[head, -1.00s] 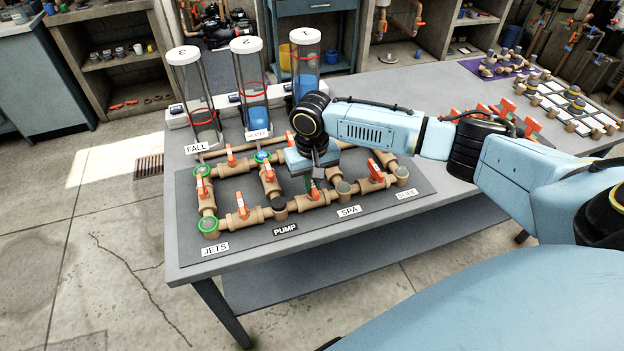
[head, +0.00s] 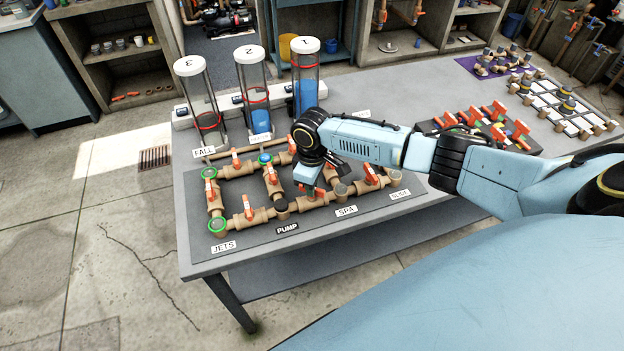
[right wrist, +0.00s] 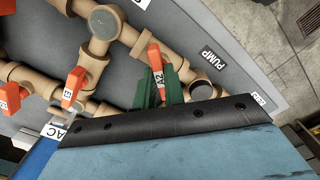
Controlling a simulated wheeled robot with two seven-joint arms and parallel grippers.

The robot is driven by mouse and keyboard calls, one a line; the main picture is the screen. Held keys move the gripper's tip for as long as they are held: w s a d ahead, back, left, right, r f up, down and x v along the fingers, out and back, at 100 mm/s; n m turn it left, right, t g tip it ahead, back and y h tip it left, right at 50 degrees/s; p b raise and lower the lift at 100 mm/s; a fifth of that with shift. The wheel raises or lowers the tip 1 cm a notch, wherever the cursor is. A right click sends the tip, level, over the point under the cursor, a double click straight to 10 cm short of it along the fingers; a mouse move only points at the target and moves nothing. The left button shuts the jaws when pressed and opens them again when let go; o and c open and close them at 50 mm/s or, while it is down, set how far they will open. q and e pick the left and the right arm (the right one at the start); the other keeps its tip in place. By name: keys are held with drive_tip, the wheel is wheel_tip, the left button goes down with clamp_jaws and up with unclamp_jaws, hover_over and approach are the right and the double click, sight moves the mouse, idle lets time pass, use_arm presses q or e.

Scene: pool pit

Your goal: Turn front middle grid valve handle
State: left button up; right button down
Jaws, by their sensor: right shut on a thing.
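The valve handle marked A2 (right wrist: 155,62) is orange and sits on the tan front pipe row, close to the PUMP label. In the right wrist view, the green fingers of my right gripper (right wrist: 160,86) are shut on it, one on each side. In the head view, my right gripper (head: 312,190) reaches down over the middle of the front pipe row and mostly hides this handle. The front row also has an orange handle at left (head: 248,207) and one at right (head: 371,174). My left gripper is not in view.
Other orange handles stand close by on the pipe grid, including one in the middle column (head: 271,175). Three clear tubes stand behind the grid, among them tube 3 (head: 197,95). A board with more orange handles (head: 470,125) lies to the right.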

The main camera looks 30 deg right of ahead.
drive_tip(key=n+p, duration=0.1)
drive_tip(key=n, duration=0.2)
drive_tip(key=shift+n, duration=0.4)
drive_tip(key=n, duration=0.4)
drive_tip(key=shift+w, duration=0.1)
drive_tip(key=shift+n, duration=0.3)
drive_tip(key=c, duration=1.5)
unclamp_jaws()
wheel_tip(320, 180, up, 14)
drive_tip(key=shift+f, duration=0.25)
